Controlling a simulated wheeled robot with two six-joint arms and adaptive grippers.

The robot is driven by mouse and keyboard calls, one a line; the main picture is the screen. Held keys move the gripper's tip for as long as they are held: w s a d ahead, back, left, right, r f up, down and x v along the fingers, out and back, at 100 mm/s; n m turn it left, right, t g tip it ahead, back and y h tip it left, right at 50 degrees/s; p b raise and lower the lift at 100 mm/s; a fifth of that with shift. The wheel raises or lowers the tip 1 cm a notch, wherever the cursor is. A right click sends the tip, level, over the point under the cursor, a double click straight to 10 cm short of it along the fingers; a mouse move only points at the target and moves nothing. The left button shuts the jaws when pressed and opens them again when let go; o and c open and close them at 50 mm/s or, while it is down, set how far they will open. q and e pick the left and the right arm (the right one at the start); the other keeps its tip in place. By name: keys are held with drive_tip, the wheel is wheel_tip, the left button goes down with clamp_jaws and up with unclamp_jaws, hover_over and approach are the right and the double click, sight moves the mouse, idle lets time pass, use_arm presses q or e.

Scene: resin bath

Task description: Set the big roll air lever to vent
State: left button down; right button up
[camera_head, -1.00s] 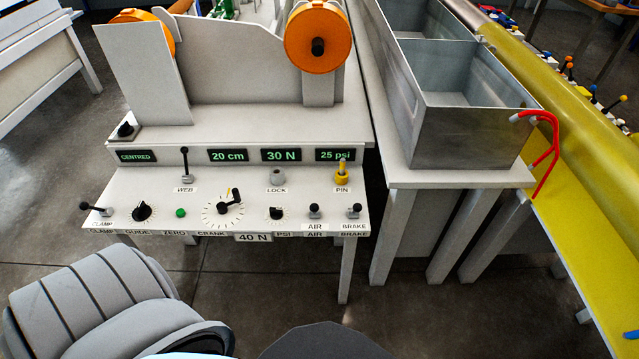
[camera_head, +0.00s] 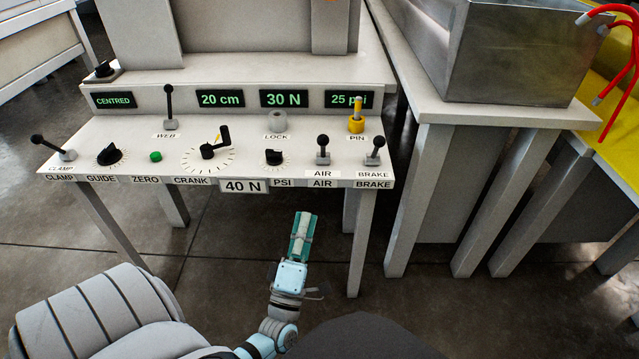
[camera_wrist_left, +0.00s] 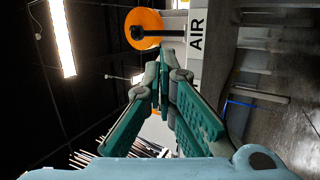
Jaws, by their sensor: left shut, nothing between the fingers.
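The big roll air lever (camera_head: 323,150) is a short black-knobbed lever on a grey base, behind an AIR label near the right end of the control panel. It looks about upright; its exact setting is too small to tell. My left gripper (camera_head: 303,228) is in front of the panel, below its front edge and a little left of the air lever. It touches nothing. In the left wrist view its teal fingers (camera_wrist_left: 168,75) are shut with nothing between them, and a panel edge with an AIR label (camera_wrist_left: 197,35) lies beyond them. My right gripper is not in view.
The brake lever (camera_head: 375,151) stands close to the right of the air lever. The yellow pin (camera_head: 357,116) and grey lock knob (camera_head: 277,121) are behind. The PSI dial (camera_head: 273,157) is to the left. A metal tank (camera_head: 510,60) stands on a table at right.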

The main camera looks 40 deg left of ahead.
sight(322, 150)
use_arm(q)
drive_tip(key=x, duration=1.4)
drive_tip(key=shift+w+d+r+b, duration=0.1)
drive_tip(key=shift+r+b, duration=0.15)
drive_tip(key=shift+b, duration=0.05)
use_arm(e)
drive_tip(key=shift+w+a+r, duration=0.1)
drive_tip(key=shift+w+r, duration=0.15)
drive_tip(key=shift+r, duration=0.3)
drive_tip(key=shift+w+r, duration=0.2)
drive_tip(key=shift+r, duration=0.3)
